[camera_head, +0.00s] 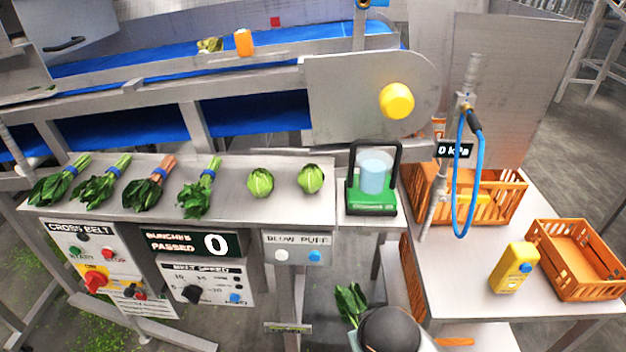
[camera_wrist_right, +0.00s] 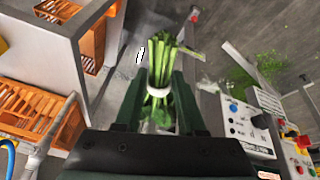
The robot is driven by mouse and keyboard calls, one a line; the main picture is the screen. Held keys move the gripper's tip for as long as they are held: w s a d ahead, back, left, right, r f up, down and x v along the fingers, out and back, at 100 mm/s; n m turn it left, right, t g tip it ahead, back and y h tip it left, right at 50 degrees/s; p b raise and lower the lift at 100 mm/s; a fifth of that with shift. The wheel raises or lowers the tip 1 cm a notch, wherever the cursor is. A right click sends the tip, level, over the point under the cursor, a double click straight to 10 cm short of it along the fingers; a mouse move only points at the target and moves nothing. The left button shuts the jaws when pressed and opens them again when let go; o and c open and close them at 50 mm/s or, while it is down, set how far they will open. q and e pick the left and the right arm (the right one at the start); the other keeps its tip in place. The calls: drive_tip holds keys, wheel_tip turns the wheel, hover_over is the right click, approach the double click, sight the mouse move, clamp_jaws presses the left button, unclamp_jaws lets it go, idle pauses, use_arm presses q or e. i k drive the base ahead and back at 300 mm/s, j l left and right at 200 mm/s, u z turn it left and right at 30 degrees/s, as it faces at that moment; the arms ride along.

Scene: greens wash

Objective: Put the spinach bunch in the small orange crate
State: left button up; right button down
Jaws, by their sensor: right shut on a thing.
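The spinach bunch (camera_wrist_right: 165,65) is held between the fingers of my right gripper (camera_wrist_right: 160,100), which is shut on its stems around a pale band. In the head view its dark green leaves (camera_head: 349,302) show low in front of the counter, left of my dark right wrist, which hides the fingers. The small orange crate (camera_head: 572,262) stands at the right end of the white table, up and to the right of the bunch. What I see of its inside looks empty. My left gripper is not in view.
A larger orange crate (camera_head: 500,205) stands behind on the white table (camera_head: 455,280), with a blue hose (camera_head: 462,215) before it. A yellow bottle (camera_head: 514,268) stands beside the small crate.

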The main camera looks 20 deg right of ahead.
sight(576, 265)
drive_tip(key=k+l+u, duration=0.15)
drive_tip(key=l, duration=0.45)
drive_tip(key=k+l+u, duration=0.15)
drive_tip(key=k+l, duration=0.15)
drive_tip(key=l, duration=0.3)
drive_tip(key=k+l+u, duration=0.15)
drive_tip(key=k+l, duration=0.15)
drive_tip(key=l, duration=0.2)
drive_tip(key=k+l+u, duration=0.15)
drive_tip(key=k+l, duration=0.15)
drive_tip(key=l, duration=0.25)
drive_tip(key=k+l+u, duration=0.15)
drive_tip(key=k+l, duration=0.2)
drive_tip(key=k+l+u, duration=0.1)
drive_tip(key=k+l, duration=0.3)
drive_tip(key=k+l+u, duration=0.15)
drive_tip(key=k+l, duration=0.25)
drive_tip(key=k, duration=0.15)
drive_tip(key=i, duration=0.4)
